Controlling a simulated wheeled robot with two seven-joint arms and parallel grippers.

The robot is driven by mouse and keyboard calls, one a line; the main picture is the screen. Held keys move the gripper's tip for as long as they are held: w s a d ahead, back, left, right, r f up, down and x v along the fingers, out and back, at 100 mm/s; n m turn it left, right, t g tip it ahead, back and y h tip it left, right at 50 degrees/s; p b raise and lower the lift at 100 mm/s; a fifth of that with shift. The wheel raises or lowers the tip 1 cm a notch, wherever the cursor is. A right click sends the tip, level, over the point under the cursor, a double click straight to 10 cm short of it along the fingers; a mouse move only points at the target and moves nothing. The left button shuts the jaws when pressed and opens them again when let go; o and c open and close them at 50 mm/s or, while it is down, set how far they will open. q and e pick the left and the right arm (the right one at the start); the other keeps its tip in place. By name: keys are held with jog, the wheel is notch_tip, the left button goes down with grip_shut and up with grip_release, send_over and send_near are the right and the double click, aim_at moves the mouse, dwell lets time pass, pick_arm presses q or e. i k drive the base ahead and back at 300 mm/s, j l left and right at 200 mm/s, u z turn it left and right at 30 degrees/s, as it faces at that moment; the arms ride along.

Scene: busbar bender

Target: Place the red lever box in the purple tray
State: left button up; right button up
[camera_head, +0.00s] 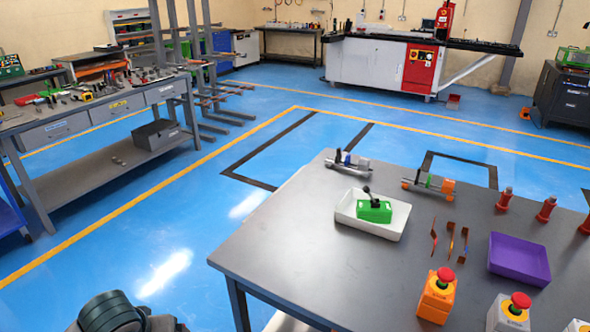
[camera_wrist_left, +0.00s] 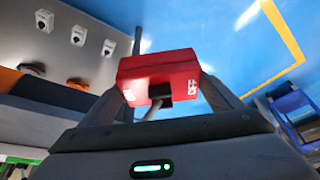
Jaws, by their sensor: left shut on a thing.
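My left gripper (camera_wrist_left: 162,90) is shut on the red lever box (camera_wrist_left: 150,70), with a finger on either side of it in the left wrist view. The box is a red block with white lettering, and a dark part and grey rod show below it toward the palm. The head view shows only part of my left arm at the bottom left; the gripper and red box are out of that frame. The purple tray (camera_head: 519,260) lies empty on the right of the grey table. My right gripper is not in view.
On the grey table (camera_head: 300,245), a white tray (camera_head: 380,228) holds a green lever box (camera_head: 374,211). Emergency-stop boxes, including an orange one (camera_head: 436,297), stand along the near edge. Thin copper strips (camera_head: 450,240) lie left of the purple tray. Red posts (camera_head: 545,210) stand behind it.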

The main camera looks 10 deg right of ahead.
aim_at(515, 263)
jog(key=k+l+z, duration=0.2)
jog(key=z, duration=0.15)
jog(key=k+l+z, duration=0.2)
jog(key=l+z, duration=0.15)
jog(key=k+l+z, duration=0.1)
jog(key=l+z, duration=0.25)
jog(key=k+l+z, duration=0.1)
jog(key=l+z, duration=0.2)
jog(key=l, duration=0.2)
